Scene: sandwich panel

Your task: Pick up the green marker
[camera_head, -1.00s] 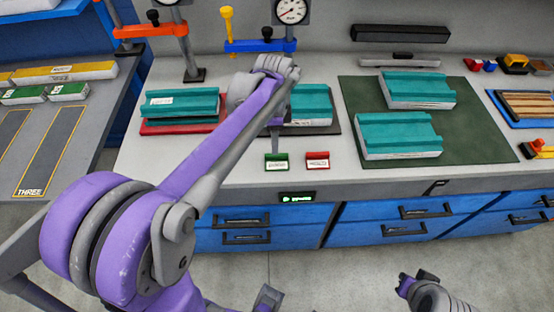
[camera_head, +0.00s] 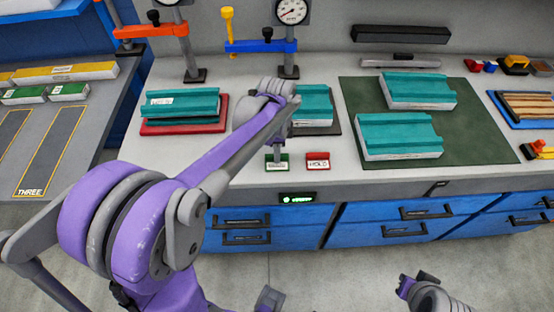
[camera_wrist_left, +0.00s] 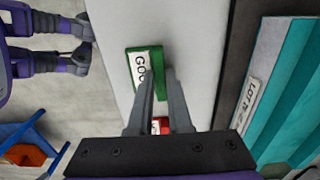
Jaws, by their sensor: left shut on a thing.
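The green marker (camera_head: 277,163) is a small block with a white label, near the front edge of the workbench. In the left wrist view the green marker (camera_wrist_left: 146,72) shows the letters "GOO", and the rest is hidden by a finger. My left gripper (camera_head: 277,153) points down at the marker. In the left wrist view my left gripper (camera_wrist_left: 157,72) has its fingertips on either side of the marker's edge, shut on it. The marker appears to be still at the bench surface. My right gripper (camera_head: 405,284) is low at the right, and its opening is unclear.
A red marker (camera_head: 318,161) labelled "HOLD" stands just right of the green one. Teal panels lie on a red mat (camera_head: 155,127), a dark mat (camera_head: 333,129) and a green mat (camera_head: 480,140). Gauge stands (camera_head: 288,50) rise behind. Bare bench lies left of the green marker.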

